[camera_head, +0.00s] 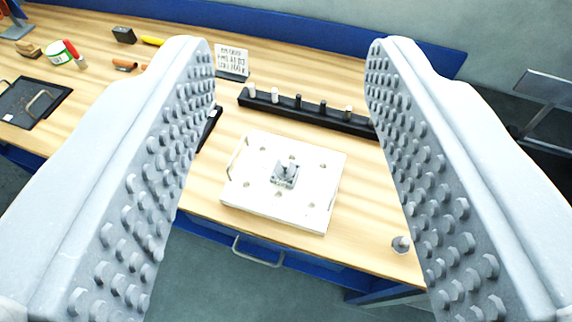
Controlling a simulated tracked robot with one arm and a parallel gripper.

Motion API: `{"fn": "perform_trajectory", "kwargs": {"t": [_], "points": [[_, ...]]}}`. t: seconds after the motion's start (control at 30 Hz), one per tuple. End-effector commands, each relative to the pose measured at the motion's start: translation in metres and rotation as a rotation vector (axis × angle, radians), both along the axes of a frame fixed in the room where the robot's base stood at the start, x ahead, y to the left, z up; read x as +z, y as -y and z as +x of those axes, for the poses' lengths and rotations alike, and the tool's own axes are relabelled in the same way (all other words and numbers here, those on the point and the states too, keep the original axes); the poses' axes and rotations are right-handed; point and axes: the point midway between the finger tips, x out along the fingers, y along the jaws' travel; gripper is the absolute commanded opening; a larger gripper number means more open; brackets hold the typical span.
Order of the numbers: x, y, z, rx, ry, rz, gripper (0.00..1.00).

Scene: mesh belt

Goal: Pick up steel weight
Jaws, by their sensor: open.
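My gripper (291,52) is open and empty, its two studded grey fingers spread wide above the workbench. A small grey metal piece with a knob on top (400,244), which looks like the steel weight, stands on the wooden top near the front edge, just left of the right finger. A grey metal block with an upright part (285,174) sits on a white plate with holes and side handles (264,211), between and beyond the fingers. Neither finger visibly touches anything.
A black rack (352,121) with several small pegs lies behind the plate, partly hidden by the right finger. A printed sign (232,63) stands at the back. A black tray (48,94), a tin (62,53) and tools are left. Bare wood lies right of the plate.

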Motion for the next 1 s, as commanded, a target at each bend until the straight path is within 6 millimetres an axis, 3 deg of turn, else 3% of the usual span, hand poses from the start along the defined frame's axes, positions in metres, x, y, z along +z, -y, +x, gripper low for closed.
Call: {"fn": "perform_trajectory", "kwargs": {"t": [0.13,0.27,0.4,0.47,0.6,0.8,1.0], "points": [[-0.011,0.003,0.017,-0.022,-0.003,-0.010,0.42],[-0.047,0.009,0.060,-0.074,-0.010,-0.042,0.42],[-0.112,0.021,0.114,-0.108,-0.012,-0.095,0.42],[-0.141,0.024,0.132,-0.105,-0.011,-0.115,0.42],[-0.221,0.027,0.160,-0.057,-0.033,-0.139,0.42],[-0.328,0.021,0.162,0.059,-0.098,-0.101,0.42],[-0.389,0.013,0.145,0.139,-0.152,-0.034,0.42]]}}
